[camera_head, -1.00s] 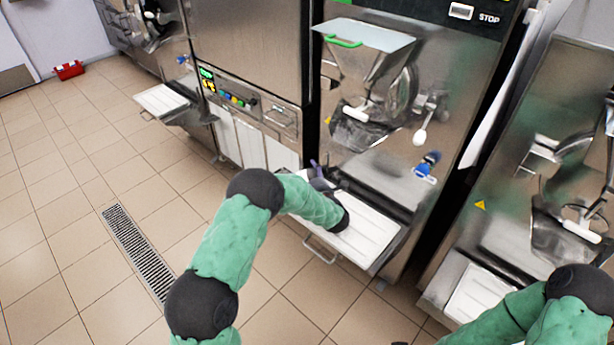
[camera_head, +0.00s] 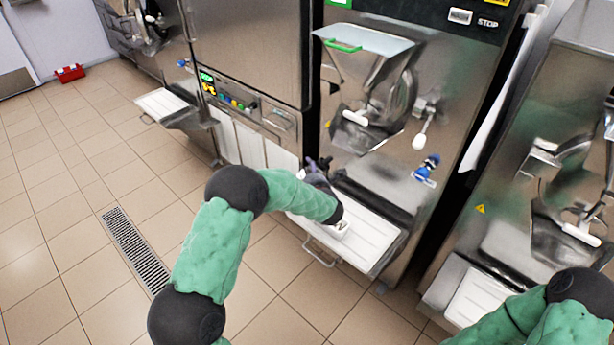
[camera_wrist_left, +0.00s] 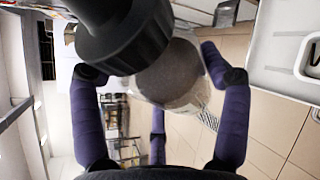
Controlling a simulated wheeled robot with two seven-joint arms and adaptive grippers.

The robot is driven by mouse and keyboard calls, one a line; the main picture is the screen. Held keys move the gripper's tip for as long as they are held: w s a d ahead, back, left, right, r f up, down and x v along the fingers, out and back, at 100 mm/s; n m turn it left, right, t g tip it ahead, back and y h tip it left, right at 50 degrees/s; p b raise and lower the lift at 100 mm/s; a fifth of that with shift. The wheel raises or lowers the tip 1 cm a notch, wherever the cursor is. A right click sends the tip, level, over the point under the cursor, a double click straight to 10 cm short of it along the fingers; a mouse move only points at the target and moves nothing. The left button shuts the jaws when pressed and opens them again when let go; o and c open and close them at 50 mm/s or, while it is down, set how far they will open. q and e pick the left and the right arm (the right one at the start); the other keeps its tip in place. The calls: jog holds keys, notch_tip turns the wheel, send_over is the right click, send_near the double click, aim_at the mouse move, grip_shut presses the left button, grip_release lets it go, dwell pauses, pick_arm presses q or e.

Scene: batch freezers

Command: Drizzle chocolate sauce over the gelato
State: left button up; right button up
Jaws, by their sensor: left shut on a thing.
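My left gripper (camera_head: 318,172) is over the left part of the middle machine's white shelf (camera_head: 368,236), mostly hidden behind my forearm. In the left wrist view, its purple fingers (camera_wrist_left: 148,65) are shut around a bottle (camera_wrist_left: 168,75) with a black screw cap and a greyish, partly see-through body. I cannot read a label on it. A small white container (camera_head: 340,229) with a dark mark sits on the shelf, just right of my left wrist. It also seems to show at the right of the left wrist view (camera_wrist_left: 278,75). I cannot make out gelato in it. My right gripper is out of view.
The middle batch freezer (camera_head: 385,120) has a hopper and a white-handled spout above the shelf. Another freezer (camera_head: 540,200) stands at right, near my right arm. The tiled floor at left is clear, with a drain grate (camera_head: 138,250) and a distant red box (camera_head: 69,73).

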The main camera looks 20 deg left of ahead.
pick_arm(q)
jog(key=shift+r, duration=0.1)
jog(key=shift+r+n+h+b, duration=0.2)
jog(key=shift+n+h+b, duration=0.25)
jog(key=shift+n+b, duration=0.3)
jog(key=shift+r+n+h+b, duration=0.2)
jog(key=shift+n+h+b, duration=0.25)
jog(key=shift+n+b, duration=0.3)
jog(key=shift+r+n+t+h+b, duration=0.4)
jog(key=shift+n+h+b, duration=0.5)
jog(key=shift+b, duration=1.4)
jog(key=shift+r+n+h, duration=0.2)
jog(key=shift+n+h, duration=0.1)
jog(key=shift+n, duration=0.2)
jog(key=s+d, duration=0.3)
jog(key=s, duration=0.4)
jog(key=s+d, duration=0.3)
jog(key=s, duration=0.3)
jog(key=shift+s, duration=0.35)
